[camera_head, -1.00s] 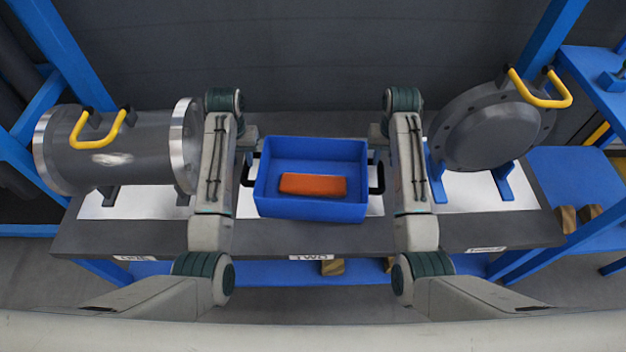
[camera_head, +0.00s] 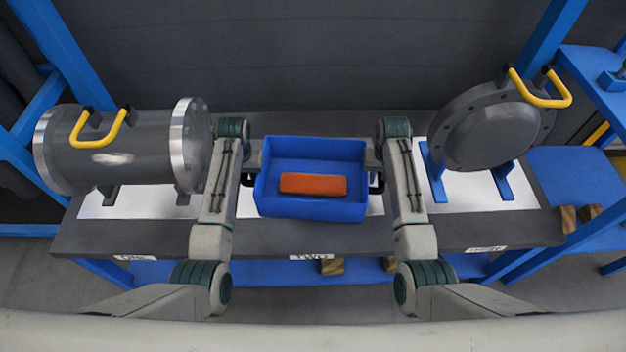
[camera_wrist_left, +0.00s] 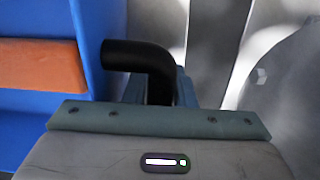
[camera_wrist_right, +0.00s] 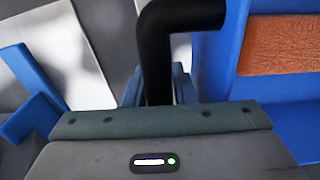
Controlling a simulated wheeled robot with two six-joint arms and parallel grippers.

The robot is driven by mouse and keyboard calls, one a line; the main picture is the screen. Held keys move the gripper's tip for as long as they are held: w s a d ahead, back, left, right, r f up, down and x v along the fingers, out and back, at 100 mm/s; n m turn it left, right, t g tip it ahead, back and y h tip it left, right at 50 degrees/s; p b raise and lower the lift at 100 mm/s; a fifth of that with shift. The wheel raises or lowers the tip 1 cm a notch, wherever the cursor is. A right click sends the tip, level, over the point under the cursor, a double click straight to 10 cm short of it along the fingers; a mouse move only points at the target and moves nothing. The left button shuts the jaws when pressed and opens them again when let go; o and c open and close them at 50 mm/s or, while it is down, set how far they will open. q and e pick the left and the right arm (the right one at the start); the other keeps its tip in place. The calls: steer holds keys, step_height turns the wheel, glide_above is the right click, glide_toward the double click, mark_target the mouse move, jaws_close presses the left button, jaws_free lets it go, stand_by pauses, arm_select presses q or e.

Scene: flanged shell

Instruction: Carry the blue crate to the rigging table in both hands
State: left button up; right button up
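The blue crate (camera_head: 310,210) stands on the grey table with an orange block (camera_head: 313,184) lying inside. It has a black handle on each short side. My left gripper (camera_head: 252,160) is at the left handle, which shows in the left wrist view (camera_wrist_left: 140,55) running down between the fingers. My right gripper (camera_head: 375,158) is at the right handle, which runs between its fingers in the right wrist view (camera_wrist_right: 155,50). The handles hide the gaps between the fingers, so I cannot tell whether either gripper is closed. No table in view is identifiable as the rigging table.
A grey flanged cylinder (camera_head: 115,160) with a yellow handle stands left of the crate. A round grey flanged cover (camera_head: 490,135) on blue supports stands to the right. A label "TWO" (camera_head: 310,257) is on the table's front edge. Blue frames rise at both sides.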

arm_select(q)
jaws_close()
arm_select(e)
jaws_close()
arm_select(q)
steer(key=shift+r, duration=0.2)
arm_select(e)
steer(key=shift+w+r, duration=0.1)
steer(key=shift+r, duration=0.1)
